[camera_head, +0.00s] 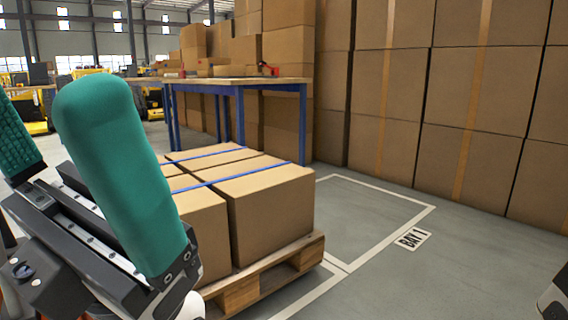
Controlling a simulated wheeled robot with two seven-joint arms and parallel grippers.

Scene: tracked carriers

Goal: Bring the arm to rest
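My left gripper (45,130) is large and close to the camera at the left. Its two teal padded fingers point up and stand apart, with nothing seen between them. The left finger is partly cut off by the picture edge. The near finger covers part of the cartons behind it. A small white and dark piece (556,298) at the bottom right edge looks like part of my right arm; no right gripper fingers show.
Strapped cartons (272,207) sit on a wooden pallet (262,283) just beyond the gripper. A blue-legged table (238,86) stands behind. Stacked cartons (395,95) wall off the back right.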

